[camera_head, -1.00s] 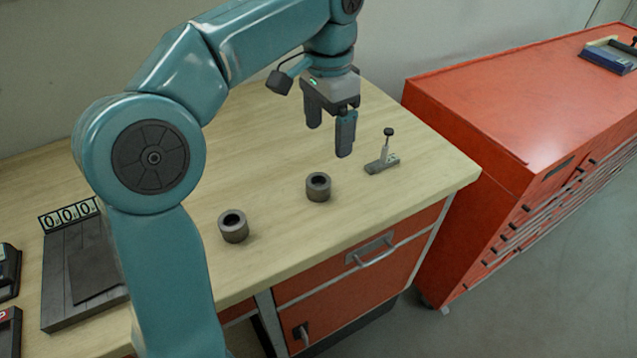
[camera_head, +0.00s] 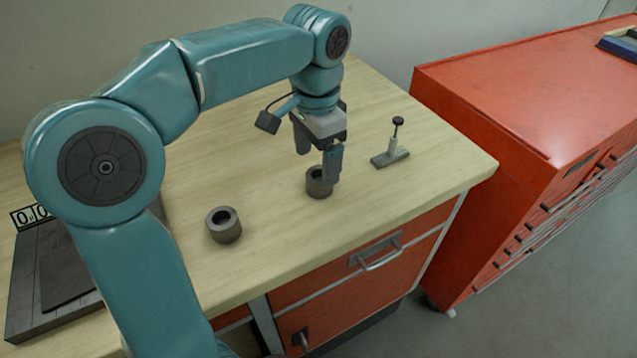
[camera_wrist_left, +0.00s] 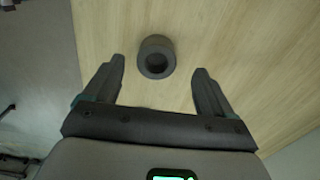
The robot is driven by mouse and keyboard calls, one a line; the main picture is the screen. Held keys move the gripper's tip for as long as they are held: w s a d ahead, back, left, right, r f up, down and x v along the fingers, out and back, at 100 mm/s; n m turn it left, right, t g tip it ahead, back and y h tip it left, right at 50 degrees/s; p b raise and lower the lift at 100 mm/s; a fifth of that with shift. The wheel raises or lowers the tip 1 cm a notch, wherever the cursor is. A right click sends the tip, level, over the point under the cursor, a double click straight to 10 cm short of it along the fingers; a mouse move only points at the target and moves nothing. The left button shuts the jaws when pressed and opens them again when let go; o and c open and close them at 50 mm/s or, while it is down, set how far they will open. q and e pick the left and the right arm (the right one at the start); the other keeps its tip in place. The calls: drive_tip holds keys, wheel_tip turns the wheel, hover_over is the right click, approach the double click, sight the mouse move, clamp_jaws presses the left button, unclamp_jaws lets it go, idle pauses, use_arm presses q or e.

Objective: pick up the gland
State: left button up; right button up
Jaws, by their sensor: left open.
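Two dark grey ring-shaped parts stand upright on the wooden bench; either could be the gland, and I cannot tell which by looks. The left ring (camera_head: 224,232) stands clear of the arm. The right ring (camera_head: 314,191) is partly hidden behind a finger of my left gripper (camera_head: 317,167). The left gripper points down, open and empty. In the left wrist view, one ring (camera_wrist_left: 153,43) lies ahead, roughly centred between the spread fingers of the left gripper (camera_wrist_left: 160,68) and just beyond the tips. No contact shows. My right gripper is not in view.
A small stand with an upright stem and black knob (camera_head: 396,137) is right of the right ring. A dark plate with a number display (camera_head: 60,265) lies at the bench's left. A red drawer cabinet (camera_head: 500,130) stands to the right. Bare bench (camera_head: 270,200) separates the rings.

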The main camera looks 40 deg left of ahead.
sight(320, 175)
use_arm(q)
drive_tip(key=f, duration=0.4)
drive_tip(key=shift+w+d+f+b, duration=0.1)
drive_tip(key=shift+w+d+b, duration=0.05)
drive_tip(key=shift+d+b, duration=0.2)
drive_tip(key=shift+a+f, duration=0.1)
drive_tip(key=shift+f, duration=0.3)
drive_tip(key=shift+c, duration=0.4)
drive_tip(key=c, duration=1.5)
